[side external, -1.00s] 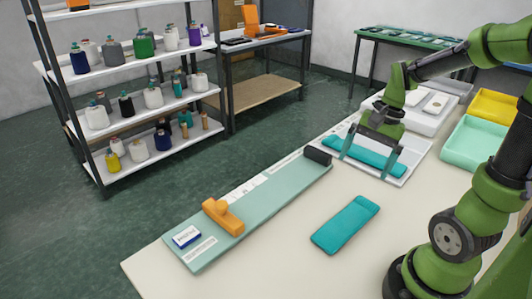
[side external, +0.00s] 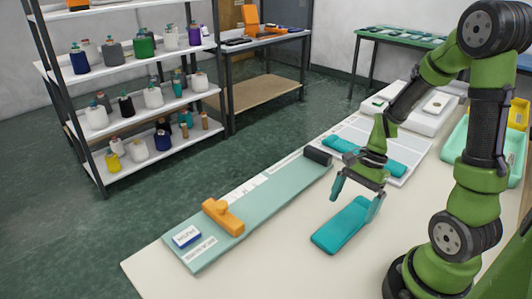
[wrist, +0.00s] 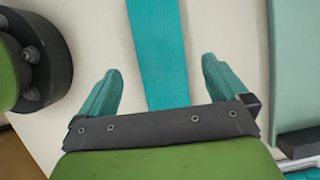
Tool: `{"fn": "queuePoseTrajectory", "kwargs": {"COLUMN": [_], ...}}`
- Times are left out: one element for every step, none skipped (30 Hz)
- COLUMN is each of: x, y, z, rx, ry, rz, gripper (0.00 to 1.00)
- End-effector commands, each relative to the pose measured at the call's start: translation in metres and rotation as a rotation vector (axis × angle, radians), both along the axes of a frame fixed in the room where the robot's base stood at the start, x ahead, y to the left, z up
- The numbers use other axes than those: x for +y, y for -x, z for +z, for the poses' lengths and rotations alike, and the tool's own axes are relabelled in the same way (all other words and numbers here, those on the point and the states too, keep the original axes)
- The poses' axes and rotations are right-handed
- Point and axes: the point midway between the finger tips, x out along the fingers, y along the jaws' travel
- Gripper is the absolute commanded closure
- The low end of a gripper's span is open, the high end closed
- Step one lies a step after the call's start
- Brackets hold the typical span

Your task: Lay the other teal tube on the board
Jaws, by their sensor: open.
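One teal tube (side external: 342,232) lies flat on the pale table in front of my arm. My gripper (side external: 353,203) is open and empty over its far end, with a finger to each side. In the wrist view the tube (wrist: 160,50) runs between the open fingers of my gripper (wrist: 161,72), with gaps on both sides. The other teal tube (side external: 395,160) lies on the white board (side external: 408,178) behind my gripper, partly hidden by my arm.
A long pale green panel (side external: 265,205) runs along the table's left side. It carries an orange handled tool (side external: 222,215), a small blue-and-white box (side external: 186,236) and a dark block (side external: 318,155). A mint tray (side external: 458,140) stands at the back right.

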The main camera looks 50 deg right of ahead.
Motion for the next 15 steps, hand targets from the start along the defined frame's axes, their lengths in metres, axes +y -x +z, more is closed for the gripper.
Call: {"fn": "queuePoseTrajectory", "kwargs": {"x": [0.002,0.003,0.005,0.007,0.009,0.012,0.013,0.015,0.017,0.018,0.019,0.020,0.020,0.020,0.020], "y": [0.001,0.001,0.000,0.001,0.000,0.000,0.000,0.000,-0.001,-0.001,-0.001,-0.001,-0.001,-0.002,-0.002], "z": [-0.004,-0.006,-0.011,-0.015,-0.020,-0.026,-0.030,-0.034,-0.039,-0.042,-0.044,-0.046,-0.047,-0.048,-0.048], "rx": [0.004,0.004,0.004,0.006,0.006,0.006,0.007,0.006,0.005,0.004,0.004,0.003,0.002,0.001,0.001], "ry": [-0.001,-0.002,-0.002,-0.002,-0.003,-0.004,-0.004,-0.004,-0.003,-0.002,-0.002,-0.002,0.000,0.000,0.000], "rz": [0.002,0.002,0.002,0.001,0.001,0.000,0.001,0.000,0.001,0.002,0.002,0.001,0.001,0.002,0.000], "gripper": [0.00,0.00,0.00,0.00,0.00,0.00,0.00,0.00,0.00,0.00,0.00,0.00,0.00,0.00,0.00]}}
